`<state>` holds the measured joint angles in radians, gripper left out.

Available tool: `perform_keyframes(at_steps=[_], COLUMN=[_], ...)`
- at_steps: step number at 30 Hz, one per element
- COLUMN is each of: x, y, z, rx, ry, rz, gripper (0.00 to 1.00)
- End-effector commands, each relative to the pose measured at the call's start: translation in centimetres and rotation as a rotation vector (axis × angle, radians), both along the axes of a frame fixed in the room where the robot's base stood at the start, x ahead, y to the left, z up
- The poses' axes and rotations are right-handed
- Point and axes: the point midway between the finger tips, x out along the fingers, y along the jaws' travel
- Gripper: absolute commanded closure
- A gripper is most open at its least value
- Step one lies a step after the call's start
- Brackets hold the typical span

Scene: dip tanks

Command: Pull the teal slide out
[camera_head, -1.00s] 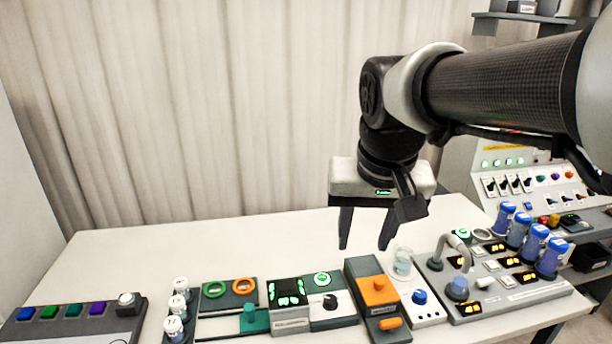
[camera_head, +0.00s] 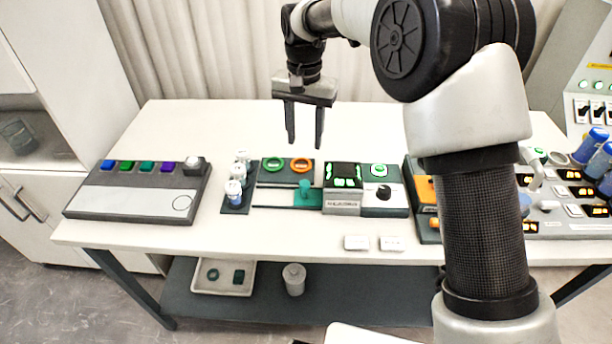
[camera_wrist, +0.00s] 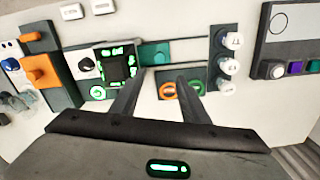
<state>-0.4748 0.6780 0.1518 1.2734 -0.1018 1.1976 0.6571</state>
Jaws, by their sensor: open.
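The teal slide (camera_head: 307,194) sits in a dark track on the white table, against the left side of a unit with a green-lit display (camera_head: 343,181). In the wrist view the teal slide (camera_wrist: 154,54) shows just beyond my fingertips, beside the display unit (camera_wrist: 116,68). My gripper (camera_head: 304,142) is open and empty. It hangs fingers down above the back of the slide's panel, apart from the slide. In the wrist view my gripper (camera_wrist: 158,75) has its fingers spread, and they partly cover the panel with the green and orange rings.
A green ring (camera_head: 273,164) and an orange ring (camera_head: 302,165) lie behind the slide. White-capped vials (camera_head: 234,187) stand to the left, near a grey button panel (camera_head: 138,191). A knob unit (camera_head: 383,190) adjoins the display. The table front is mostly clear, with two small white labels.

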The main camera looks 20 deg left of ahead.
Motion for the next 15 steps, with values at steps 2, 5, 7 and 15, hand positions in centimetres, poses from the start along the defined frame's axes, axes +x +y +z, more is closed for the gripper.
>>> perform_keyframes(at_steps=[2,5,7,15], x=[-0.1,-0.1,-0.1,-0.1], y=[-0.1,-0.1,-0.1,-0.1], z=[-2.0,-4.2,-5.8,-11.2], rx=[-0.003,-0.002,-0.003,-0.002], ry=[0.005,0.004,0.004,0.003], rz=[0.0,-0.001,0.0,0.0], gripper=[0.59,0.59,0.59,0.59])
